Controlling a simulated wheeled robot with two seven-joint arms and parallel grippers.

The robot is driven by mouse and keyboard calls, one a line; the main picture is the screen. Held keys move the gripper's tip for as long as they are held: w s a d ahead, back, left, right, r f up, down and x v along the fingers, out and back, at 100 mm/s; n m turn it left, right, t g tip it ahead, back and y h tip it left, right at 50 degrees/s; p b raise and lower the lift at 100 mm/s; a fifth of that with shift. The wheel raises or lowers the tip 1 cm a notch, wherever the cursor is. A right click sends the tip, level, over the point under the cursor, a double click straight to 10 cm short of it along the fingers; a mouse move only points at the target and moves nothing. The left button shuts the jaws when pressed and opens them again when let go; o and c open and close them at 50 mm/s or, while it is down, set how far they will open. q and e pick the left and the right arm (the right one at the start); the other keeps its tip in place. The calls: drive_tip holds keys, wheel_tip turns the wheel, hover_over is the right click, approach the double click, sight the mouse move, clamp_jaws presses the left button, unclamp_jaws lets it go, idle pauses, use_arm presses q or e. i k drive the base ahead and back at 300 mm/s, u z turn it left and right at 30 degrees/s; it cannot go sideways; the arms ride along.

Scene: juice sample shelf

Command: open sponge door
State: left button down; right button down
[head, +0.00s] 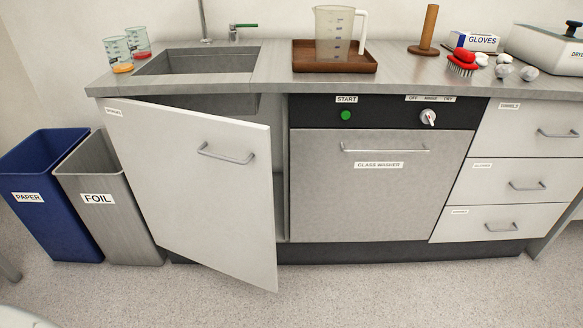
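The white cabinet door (190,190) under the sink stands partly open. Its hinge side is at the left, and its free right edge is swung out toward me. A bar handle (226,155) sits near its upper right, with nothing touching it. A small label (114,112) at its upper left is too small to read surely. A gap shows between the door's free edge and the glass washer, with part of the cabinet's side (281,205) visible. The rest of the inside is hidden behind the door. Neither of my grippers is in view.
A blue PAPER bin (50,215) and a grey FOIL bin (115,220) stand left of the door. The glass washer (375,195) is shut on its right, beside drawers (515,185). A pitcher (333,32) stands in a brown tray (305,62). The floor in front is clear.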

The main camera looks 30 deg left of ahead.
sight(202, 184)
drive_tip(key=i, duration=0.9)
drive_tip(key=u, duration=2.1)
